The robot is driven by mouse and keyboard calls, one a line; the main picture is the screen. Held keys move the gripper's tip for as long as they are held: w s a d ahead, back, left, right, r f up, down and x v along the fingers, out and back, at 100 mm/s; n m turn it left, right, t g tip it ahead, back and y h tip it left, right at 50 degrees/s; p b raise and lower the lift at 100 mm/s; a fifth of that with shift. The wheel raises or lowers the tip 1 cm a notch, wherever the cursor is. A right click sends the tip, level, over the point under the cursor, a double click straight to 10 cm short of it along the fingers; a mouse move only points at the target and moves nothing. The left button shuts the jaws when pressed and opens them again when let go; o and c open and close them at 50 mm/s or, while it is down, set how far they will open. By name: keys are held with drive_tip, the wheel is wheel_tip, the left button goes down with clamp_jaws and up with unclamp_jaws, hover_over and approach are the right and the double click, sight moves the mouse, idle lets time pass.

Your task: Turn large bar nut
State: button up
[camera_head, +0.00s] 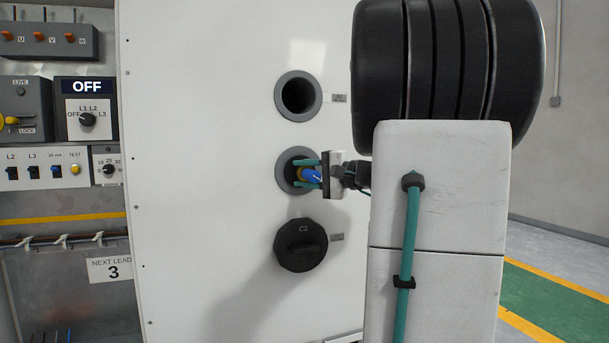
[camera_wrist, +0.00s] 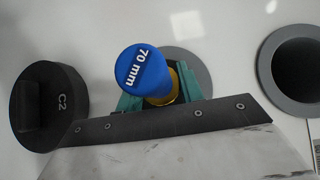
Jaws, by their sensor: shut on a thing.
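A blue cylindrical piece marked "70 mm" (camera_wrist: 143,70) with a yellow, brass-like part (camera_wrist: 175,90) stands at the middle round port (camera_head: 283,172) of the white panel. In the head view the blue piece (camera_head: 312,176) lies between my teal fingers, with its yellow part toward the port. My gripper (camera_head: 300,174) reaches in from the right and is shut on this piece; it also shows in the wrist view (camera_wrist: 160,92). The fingertips are at the port's mouth. I cannot tell which part is the nut, and the inside of the port is hidden.
An open round port (camera_head: 298,96) is above, and a black cap marked C2 (camera_head: 301,245) is below. The white panel (camera_head: 200,150) is otherwise mostly flat and clear. A switch board reading OFF (camera_head: 87,87) and a "NEXT LEAD 3" sign (camera_head: 110,269) are at left.

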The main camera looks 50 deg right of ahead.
drive_tip(key=o, duration=1)
drive_tip(key=shift+s, duration=0.1)
drive_tip(key=v, duration=0.7)
drive_tip(key=shift+s+d, duration=0.1)
drive_tip(key=shift+s, duration=0.25)
